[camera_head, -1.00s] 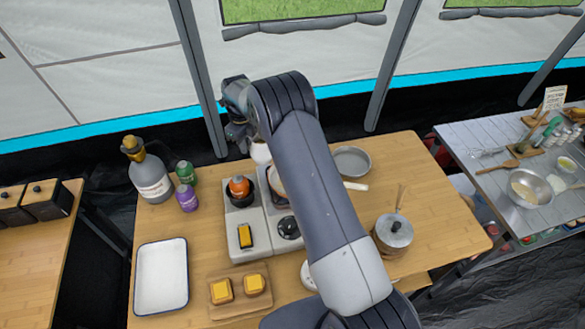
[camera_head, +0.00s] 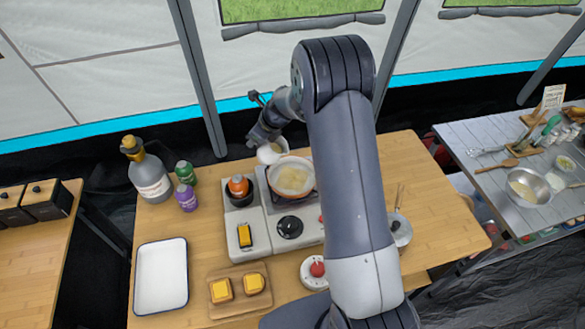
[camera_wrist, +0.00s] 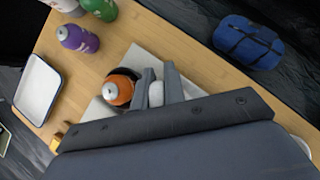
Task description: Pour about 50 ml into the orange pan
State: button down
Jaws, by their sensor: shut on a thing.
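The orange pan (camera_head: 306,191) sits on the stove's right burner, with pale yellowish contents in it. My gripper (camera_head: 264,139) is at the pan's back left, above the stove. It is shut on a small white vessel (camera_head: 266,155), which looks tilted, its open mouth facing up and right beside the pan's rim. Whether anything flows from it I cannot tell. In the wrist view, a small whitish piece (camera_wrist: 156,94) shows between the fingers of my gripper (camera_wrist: 160,82); the pan is hidden there.
An orange-topped canister (camera_head: 239,186) stands in a dark holder left of the pan. Bottles, such as the purple one (camera_head: 187,198), stand farther left. A white tray (camera_head: 162,304) lies at the front left.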

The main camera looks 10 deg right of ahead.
aim_at(267, 147)
jog(key=shift+s+d+r+t+y, duration=0.3)
jog(key=shift+s+d+t+y, duration=0.05)
jog(key=shift+d+t+y, duration=0.05)
jog(key=shift+s+d+r+t+y+b, duration=0.1)
jog(key=shift+s+d+t+y+b, duration=0.1)
jog(key=shift+t+y+b, duration=0.35)
jog(key=shift+b, duration=0.9)
jog(key=shift+d+r+y+b, duration=0.1)
jog(key=shift+r+y+b, duration=0.25)
jog(key=shift+b, duration=0.65)
jog(key=shift+s+d+r+t+y+b, duration=0.15)
jog(key=shift+t+y+b, duration=0.3)
jog(key=shift+b, duration=0.7)
jog(key=b, duration=0.2)
jog(key=t+y+b, duration=0.1)
jog(key=b, duration=0.2)
jog(key=shift+s+d+b, duration=0.2)
jog(key=shift+d+b, duration=0.05)
jog(key=shift+b, duration=0.1)
jog(key=shift+r, duration=0.25)
jog(key=shift+s+d+f+y+b, duration=0.15)
jog(key=shift+y+b, duration=0.1)
jog(key=shift+b, duration=0.65)
jog(key=shift+s+d+t+y+b, duration=0.25)
jog(key=shift+t+y+b, duration=0.25)
jog(key=shift+b, duration=1.45)
